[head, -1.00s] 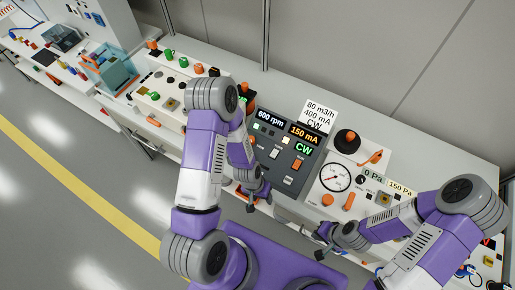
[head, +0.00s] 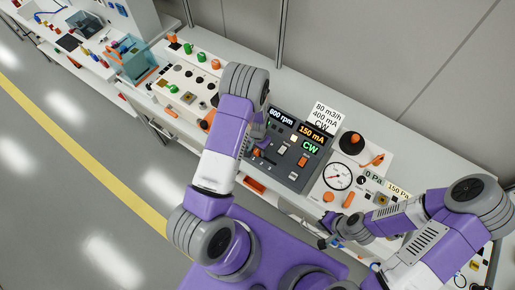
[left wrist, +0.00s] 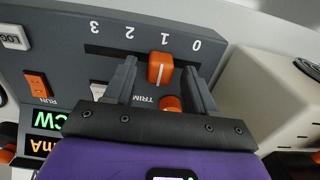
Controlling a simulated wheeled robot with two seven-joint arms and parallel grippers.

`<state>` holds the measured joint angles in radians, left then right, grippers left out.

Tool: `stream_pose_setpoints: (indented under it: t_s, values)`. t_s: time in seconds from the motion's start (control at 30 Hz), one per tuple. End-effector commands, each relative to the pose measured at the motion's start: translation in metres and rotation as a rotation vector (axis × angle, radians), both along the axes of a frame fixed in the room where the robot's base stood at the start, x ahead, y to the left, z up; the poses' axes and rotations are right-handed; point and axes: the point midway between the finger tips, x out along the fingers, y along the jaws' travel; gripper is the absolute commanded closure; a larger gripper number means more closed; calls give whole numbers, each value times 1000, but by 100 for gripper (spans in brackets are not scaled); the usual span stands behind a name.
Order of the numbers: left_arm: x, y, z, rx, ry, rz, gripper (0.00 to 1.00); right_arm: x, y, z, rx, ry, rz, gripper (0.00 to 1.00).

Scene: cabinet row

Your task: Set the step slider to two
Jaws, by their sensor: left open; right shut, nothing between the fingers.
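The step slider's orange knob (left wrist: 160,68) shows in the left wrist view. It stands in a dark slot (left wrist: 110,52) marked 3, 2, 1, 0 from left to right, printed upside down here. The knob lines up with the 1. My left gripper (left wrist: 159,75) is open, one finger on each side of the knob, with gaps visible; contact is not clear. In the head view my left arm hides the slider, and the left gripper (head: 260,157) is at the left part of the dark control panel (head: 290,173). My right gripper (head: 330,240) is shut and empty, in front of the gauge box.
In the left wrist view an orange TRIM knob (left wrist: 170,103) sits close below the slider, between the fingers. An orange RUN switch (left wrist: 38,84) is further left. In the head view a gauge box (head: 337,177) stands right of the panel.

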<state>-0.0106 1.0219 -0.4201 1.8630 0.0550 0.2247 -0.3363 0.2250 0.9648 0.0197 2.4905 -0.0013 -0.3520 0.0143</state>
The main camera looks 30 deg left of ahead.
Motion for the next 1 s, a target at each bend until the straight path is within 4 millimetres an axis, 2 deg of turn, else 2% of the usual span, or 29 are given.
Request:
stream_pose_setpoints:
  t_s: [0.1, 0.37, 0.7, 0.93, 1.0]
  values:
    - [0, 0, -6, -1, -1, 0, 45, 0, 0, 0, 0, 0, 0, 100]
    - [0, 0, -7, -1, -1, 0, 46, 0, 0, 0, 0, 0, 0, 100]
    - [0, 0, -7, -1, -1, 0, 98, 0, 0, 1, 0, 0, 0, 100]
    - [0, -1, -7, -1, -1, -1, 100, 0, 0, 0, 0, 0, 0, 100]
    - [0, -8, -7, -1, -1, -4, 100, 0, 0, -1, 0, 0, 0, 100]
